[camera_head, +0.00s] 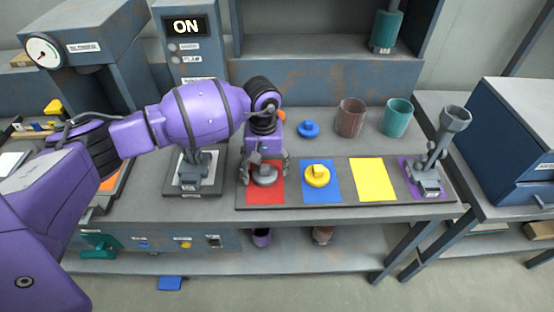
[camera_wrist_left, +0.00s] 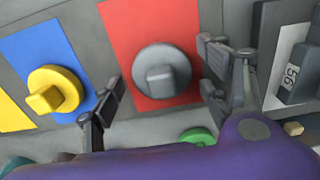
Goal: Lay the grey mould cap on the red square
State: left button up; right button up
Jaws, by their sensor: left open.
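The grey mould cap (camera_head: 265,176) lies on the red square (camera_head: 267,197), and both also show in the left wrist view, the cap (camera_wrist_left: 161,71) with its block-shaped knob up and the red square (camera_wrist_left: 123,42) around it. My left gripper (camera_head: 264,170) is above the red square, its fingers to either side of the cap. In the left wrist view my left gripper (camera_wrist_left: 163,95) is open, with a gap between each finger and the cap. My right gripper is not in view.
A yellow cap (camera_head: 317,176) lies on the blue square (camera_head: 334,192). The yellow square (camera_head: 372,180) is bare. A grey funnel-topped stand (camera_head: 430,165) is at right. Behind stand a blue cap (camera_head: 308,129), brown cup (camera_head: 350,117) and teal cup (camera_head: 397,117).

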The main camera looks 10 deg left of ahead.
aim_at(265, 167)
pick_arm(q)
notch_tip(265, 167, up, 12)
jog(key=shift+b, duration=0.3)
jog(key=shift+f, duration=0.15)
